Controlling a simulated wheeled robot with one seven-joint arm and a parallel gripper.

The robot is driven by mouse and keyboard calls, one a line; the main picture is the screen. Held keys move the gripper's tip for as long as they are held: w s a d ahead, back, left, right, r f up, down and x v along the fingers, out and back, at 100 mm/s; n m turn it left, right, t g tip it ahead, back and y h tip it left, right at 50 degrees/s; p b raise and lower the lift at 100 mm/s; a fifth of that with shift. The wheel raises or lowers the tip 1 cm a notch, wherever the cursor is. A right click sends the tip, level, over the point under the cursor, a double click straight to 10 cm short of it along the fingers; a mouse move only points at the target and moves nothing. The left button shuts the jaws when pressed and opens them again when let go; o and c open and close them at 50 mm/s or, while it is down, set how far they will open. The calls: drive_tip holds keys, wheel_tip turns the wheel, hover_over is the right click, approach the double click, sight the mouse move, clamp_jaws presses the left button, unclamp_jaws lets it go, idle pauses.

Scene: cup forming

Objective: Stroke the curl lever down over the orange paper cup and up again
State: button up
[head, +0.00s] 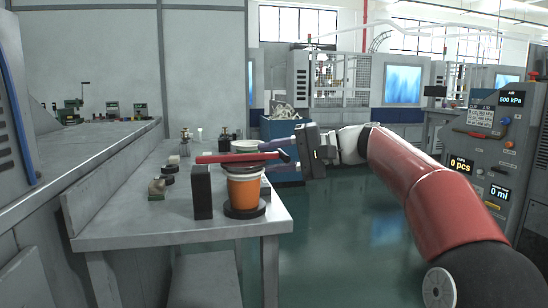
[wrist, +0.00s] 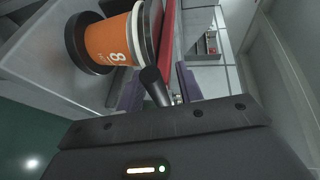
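The orange paper cup (head: 243,194) stands upright in a round black base (head: 245,211) near the table's front right corner. The red curl lever (head: 228,158) lies about level across the cup's top, beside a black post (head: 202,192). My gripper (head: 281,148) is right of the cup at the lever's black handle end. In the wrist view, the orange cup (wrist: 110,40) and red lever (wrist: 168,28) show at the top. The black handle (wrist: 155,86) reaches between my two purple fingers, which stand apart with gaps beside it. Whether a finger touches it is unclear.
The grey metal table (head: 180,228) holds a white bowl (head: 244,146) behind the cup and several small fixtures (head: 158,188) at left. A control panel (head: 485,150) stands at far right. Open green floor (head: 350,220) lies right of the table.

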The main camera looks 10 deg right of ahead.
drive_tip(key=shift+f, duration=0.15)
clamp_jaws()
